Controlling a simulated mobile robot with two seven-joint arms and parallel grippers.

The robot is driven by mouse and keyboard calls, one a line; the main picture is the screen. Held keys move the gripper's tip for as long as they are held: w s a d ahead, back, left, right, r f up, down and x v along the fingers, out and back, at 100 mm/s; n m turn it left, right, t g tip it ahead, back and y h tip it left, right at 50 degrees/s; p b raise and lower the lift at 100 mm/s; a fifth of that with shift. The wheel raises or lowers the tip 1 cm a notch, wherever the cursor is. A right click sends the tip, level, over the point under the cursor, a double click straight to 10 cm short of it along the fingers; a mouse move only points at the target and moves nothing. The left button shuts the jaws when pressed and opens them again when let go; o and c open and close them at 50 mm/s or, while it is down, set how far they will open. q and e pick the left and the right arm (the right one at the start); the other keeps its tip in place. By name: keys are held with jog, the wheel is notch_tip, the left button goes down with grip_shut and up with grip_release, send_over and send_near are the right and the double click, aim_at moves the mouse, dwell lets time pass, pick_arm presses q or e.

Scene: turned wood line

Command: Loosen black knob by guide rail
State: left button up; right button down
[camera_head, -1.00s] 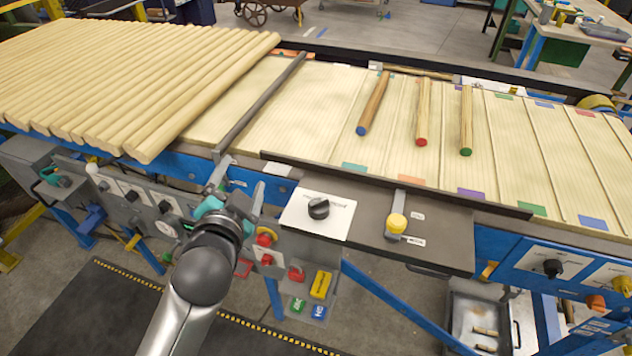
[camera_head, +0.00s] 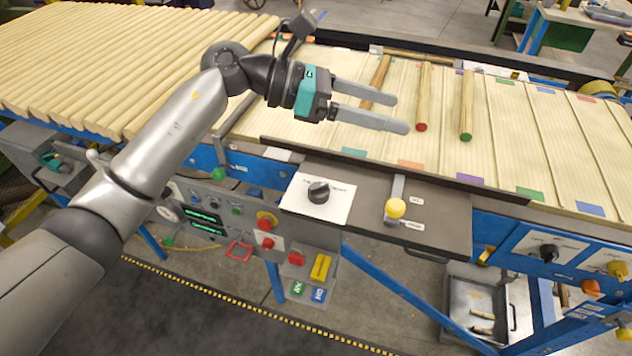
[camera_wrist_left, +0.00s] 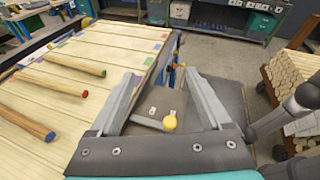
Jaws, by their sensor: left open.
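A black knob (camera_head: 319,192) sits on a white labelled plate (camera_head: 303,205) at the front edge of the line, beside a dark rail (camera_head: 400,175). A second black knob (camera_head: 549,252) is on a white panel at the right. My left gripper (camera_head: 402,113) is open and empty over the slatted bed, above and to the right of the first knob and apart from it. I cannot make out the black knob there. My right gripper is not in view.
Three coloured-end rods, one with a red end (camera_head: 423,100), lie on the bed. Pale round bars (camera_head: 90,70) fill the left. Red controls (camera_head: 266,242) sit below the plate.

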pick_arm(q)
jog(key=w+a+f+m+y, duration=0.2)
jog(key=a+f+y, duration=0.2)
jog(key=a+y, duration=0.1)
jog(key=m+y, duration=0.1)
jog(key=y, duration=0.4)
send_near(316, 185)
jog(key=p+x, duration=0.1)
jog(key=x, duration=0.8)
jog(key=shift+d+f, duration=0.2)
jog(key=shift+f, duration=0.15)
grip_shut()
